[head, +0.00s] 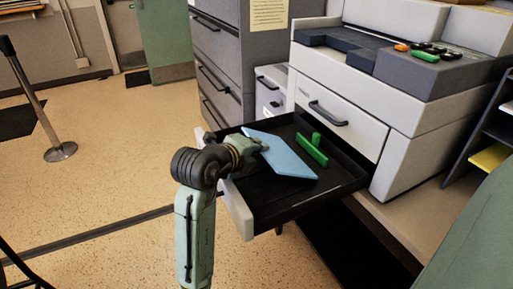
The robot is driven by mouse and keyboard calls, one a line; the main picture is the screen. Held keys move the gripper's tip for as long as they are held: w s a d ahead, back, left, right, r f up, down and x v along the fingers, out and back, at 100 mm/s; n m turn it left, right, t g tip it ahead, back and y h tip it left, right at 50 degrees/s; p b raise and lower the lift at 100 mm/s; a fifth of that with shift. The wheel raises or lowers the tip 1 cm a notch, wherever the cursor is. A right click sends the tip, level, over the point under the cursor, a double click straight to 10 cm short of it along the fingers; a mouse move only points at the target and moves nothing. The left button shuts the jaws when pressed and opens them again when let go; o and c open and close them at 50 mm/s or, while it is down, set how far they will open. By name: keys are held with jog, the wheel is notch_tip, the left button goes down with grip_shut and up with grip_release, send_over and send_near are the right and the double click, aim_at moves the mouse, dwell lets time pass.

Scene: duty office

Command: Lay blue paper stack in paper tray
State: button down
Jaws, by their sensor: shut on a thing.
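The blue paper stack (284,157) is a flat, light blue slab, tilted, over the open paper tray. My gripper (262,143) is shut on its left edge; the fingertips are partly hidden by the wrist. The paper tray (268,211) is a black drawer with a pale front panel, pulled out of the large grey-white copier. A green T-shaped piece (312,148) stands in the tray to the right of the stack. I cannot tell whether the stack touches the tray floor.
The copier (345,95) stands behind the tray, with orange, black and green items on its top. A grey filing cabinet (222,65) is at the back left. A post (35,100) stands at far left. The floor at left is mostly clear.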

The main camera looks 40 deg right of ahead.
jog(key=c, duration=1.7)
grip_release()
jog(key=shift+o, duration=0.2)
jog(key=shift+o, duration=1.1)
jog(key=p+v, duration=0.1)
jog(key=v, duration=0.8)
jog(key=shift+p, duration=0.4)
